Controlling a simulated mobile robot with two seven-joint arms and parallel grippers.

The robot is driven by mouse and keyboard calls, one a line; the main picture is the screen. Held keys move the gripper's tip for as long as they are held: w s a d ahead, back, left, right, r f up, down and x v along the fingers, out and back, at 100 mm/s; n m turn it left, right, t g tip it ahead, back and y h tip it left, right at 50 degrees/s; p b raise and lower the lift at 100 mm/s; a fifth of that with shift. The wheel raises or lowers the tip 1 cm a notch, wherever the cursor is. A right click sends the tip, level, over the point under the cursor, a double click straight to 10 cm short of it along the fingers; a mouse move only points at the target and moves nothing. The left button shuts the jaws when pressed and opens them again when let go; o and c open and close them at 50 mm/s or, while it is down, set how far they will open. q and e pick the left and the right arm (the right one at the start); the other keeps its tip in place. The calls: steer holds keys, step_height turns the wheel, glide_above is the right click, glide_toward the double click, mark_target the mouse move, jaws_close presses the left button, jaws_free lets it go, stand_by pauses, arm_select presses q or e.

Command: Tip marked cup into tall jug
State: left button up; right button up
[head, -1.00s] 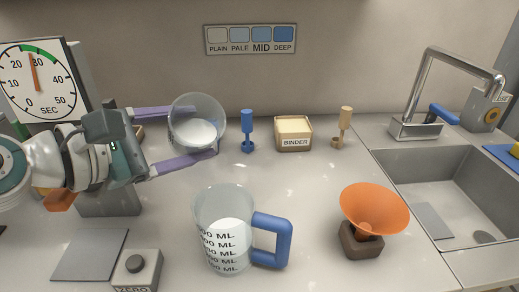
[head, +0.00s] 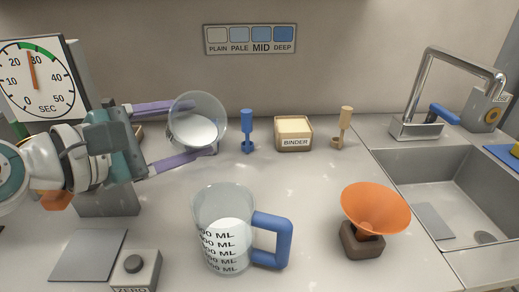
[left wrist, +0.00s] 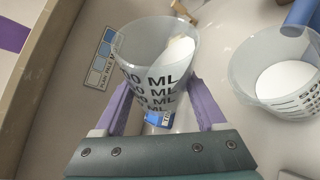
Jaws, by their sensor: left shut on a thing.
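The marked cup (head: 198,108) is clear, holds white liquid and is tilted, its mouth turned toward the head camera. Black ML marks show on it in the left wrist view (left wrist: 150,76). My left gripper (head: 205,129) is shut on it, a purple finger on each side, and holds it above the counter behind the jug. The tall jug (head: 208,206) is clear, with ML marks, white liquid inside and a blue handle. It stands upright in front of the cup, apart from it; it also shows at the right of the left wrist view (left wrist: 245,72). My right gripper is not in view.
A blue scoop (head: 247,130), a binder box (head: 293,143) and a tan scoop (head: 343,125) stand at the back. An orange funnel (head: 375,205) on a stand is right of the jug. A sink (head: 440,185) is further right. A dial timer (head: 40,80) stands at left.

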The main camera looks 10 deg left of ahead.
arm_select(q)
steer(key=shift+r+m+t+b, duration=0.35)
steer(key=shift+r+m+t, duration=0.3)
steer(key=shift+m, duration=0.15)
stand_by(0.9)
steer(key=shift+f+m+t+b, duration=0.3)
steer(key=shift+m+b, duration=0.5)
steer(key=shift+b, duration=0.35)
steer(key=shift+s+d+r+m+t, duration=0.25)
steer(key=shift+s+d+r+m, duration=0.3)
steer(key=shift+m, duration=0.15)
stand_by(0.9)
steer(key=shift+s+d+f+m+t+b, duration=0.15)
steer(key=shift+f+m+t+b, duration=0.25)
steer(key=shift+m+b, duration=0.45)
stand_by(0.4)
steer(key=shift+f+b, duration=0.25)
steer(key=shift+b, duration=0.35)
steer(key=shift+s+d+f+m+b, duration=0.1)
steer(key=shift+f+m+b, duration=0.35)
steer(key=shift+b, duration=0.3)
steer(key=shift+s+d+f+m+b, duration=0.1)
steer(key=shift+f+m+b, duration=0.3)
steer(key=shift+b, duration=0.3)
steer(key=shift+r+t, duration=0.1)
steer(key=shift+t, duration=0.2)
